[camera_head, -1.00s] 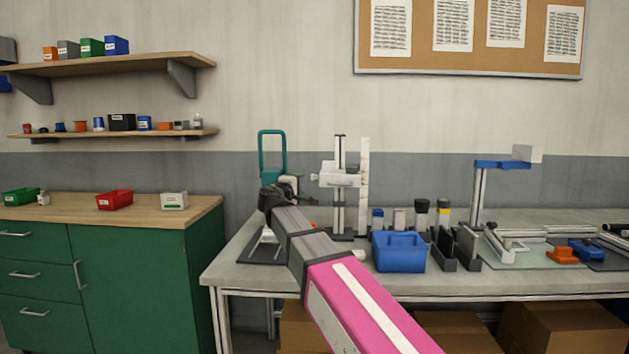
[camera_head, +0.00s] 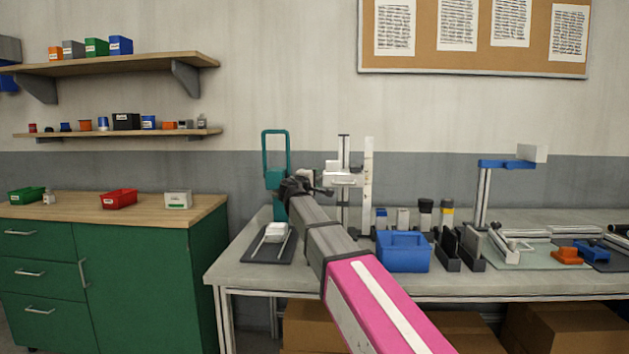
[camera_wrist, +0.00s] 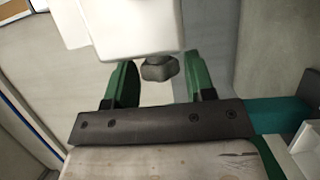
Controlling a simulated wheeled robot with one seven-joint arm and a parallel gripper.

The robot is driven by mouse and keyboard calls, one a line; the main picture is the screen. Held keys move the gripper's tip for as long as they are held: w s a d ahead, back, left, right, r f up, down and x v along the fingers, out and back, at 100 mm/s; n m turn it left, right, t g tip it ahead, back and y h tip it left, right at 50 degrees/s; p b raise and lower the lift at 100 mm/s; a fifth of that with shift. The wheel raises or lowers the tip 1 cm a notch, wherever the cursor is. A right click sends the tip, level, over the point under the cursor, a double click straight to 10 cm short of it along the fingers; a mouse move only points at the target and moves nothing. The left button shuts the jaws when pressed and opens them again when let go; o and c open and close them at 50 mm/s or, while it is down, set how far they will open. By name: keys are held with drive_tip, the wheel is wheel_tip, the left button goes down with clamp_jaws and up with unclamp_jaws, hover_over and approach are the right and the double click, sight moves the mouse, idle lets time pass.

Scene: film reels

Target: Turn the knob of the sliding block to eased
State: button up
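The white sliding block (camera_head: 343,179) sits on an upright post on the bench, beside a tall pale scale. In the wrist view the white block (camera_wrist: 130,25) fills the top middle. Its dark grey lobed knob (camera_wrist: 159,69) sticks out below it. My gripper (camera_wrist: 157,80) is open, with one green finger on each side of the knob and visible gaps to both. In the head view my gripper (camera_head: 319,189) is just left of the post. The knob is not discernible there, and no setting marks are readable.
A teal frame (camera_head: 276,135) stands close behind on the left. A white piece on a dark base (camera_head: 263,250) lies left of my arm. A blue bin (camera_head: 403,252), dark holders (camera_head: 446,248) and other fixtures stand to the right.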

drive_tip(key=c, duration=0.6)
drive_tip(key=shift+o, duration=0.2)
drive_tip(key=shift+r+n+g+y, duration=0.2)
drive_tip(key=shift+n+g+y, duration=0.35)
drive_tip(key=shift+g, duration=0.75)
drive_tip(key=o, duration=0.9)
